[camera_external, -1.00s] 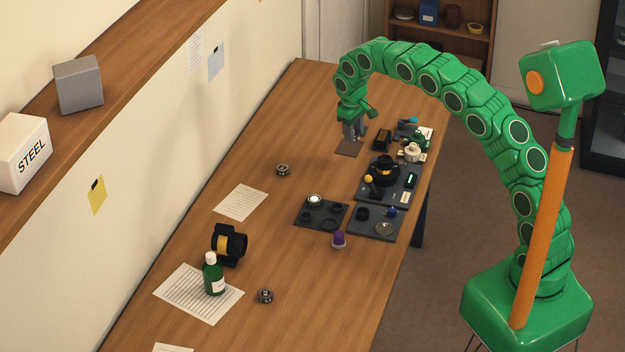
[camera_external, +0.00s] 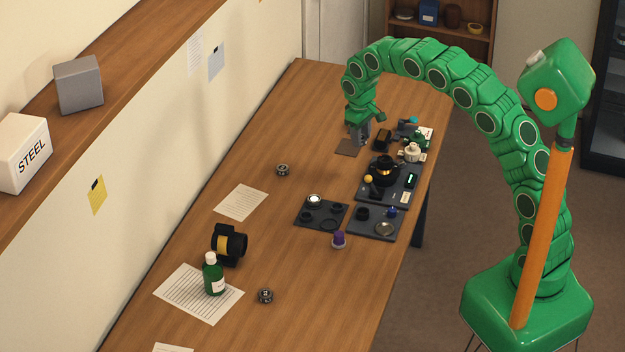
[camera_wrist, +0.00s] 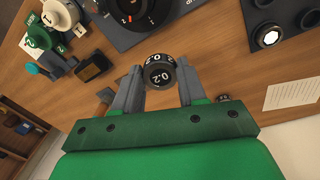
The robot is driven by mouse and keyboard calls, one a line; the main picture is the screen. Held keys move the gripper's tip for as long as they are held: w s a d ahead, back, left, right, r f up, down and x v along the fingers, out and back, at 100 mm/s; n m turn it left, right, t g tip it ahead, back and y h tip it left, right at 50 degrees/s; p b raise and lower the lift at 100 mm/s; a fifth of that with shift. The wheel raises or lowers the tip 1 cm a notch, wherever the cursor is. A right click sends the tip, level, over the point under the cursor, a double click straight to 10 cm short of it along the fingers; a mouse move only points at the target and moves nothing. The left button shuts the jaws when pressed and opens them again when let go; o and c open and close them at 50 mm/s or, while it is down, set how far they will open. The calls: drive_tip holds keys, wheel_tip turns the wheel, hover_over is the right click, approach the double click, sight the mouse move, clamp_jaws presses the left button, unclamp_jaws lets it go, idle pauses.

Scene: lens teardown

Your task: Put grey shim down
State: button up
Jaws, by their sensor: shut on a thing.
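In the external view my gripper (camera_external: 359,139) hangs low over the far part of the table, just right of a flat brown square pad (camera_external: 347,148). The shim is too small or hidden to make out there. Part of the pad shows beside the left finger in the wrist view (camera_wrist: 106,95).
Right of my gripper stand a black and yellow block (camera_external: 382,139), a cream knobbed part (camera_external: 412,152) and a dark tray (camera_external: 405,190) with parts. Two similar small rings lie on the table, one farther (camera_external: 283,170) and one nearer (camera_external: 265,296). The wood left of the pad is clear.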

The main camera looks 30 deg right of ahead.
drive_tip(key=s+a, duration=1.3)
drive_tip(key=a, duration=0.3)
drive_tip(key=s+a+n+y, duration=0.1)
drive_tip(key=s+a, duration=0.5)
drive_tip(key=s, duration=0.4)
drive_tip(key=s+a, duration=0.5)
drive_tip(key=s, duration=0.6)
hover_over(282, 268)
drive_tip(key=s+d, duration=0.1)
wheel_tip(282, 268, down, 8)
drive_tip(key=shift+s+d, duration=0.1)
drive_tip(key=shift+d, duration=0.05)
drive_tip(key=shift+w+a+f, duration=0.3)
drive_tip(key=shift+a+f, duration=0.05)
drive_tip(key=shift+f, duration=0.2)
drive_tip(key=shift+w+a+f, duration=0.25)
drive_tip(key=shift+a+f, duration=0.05)
drive_tip(key=shift+f, duration=1.6)
drive_tip(key=shift+f, duration=0.1)
drive_tip(key=o, duration=1)
drive_tip(key=shift+o, duration=0.2)
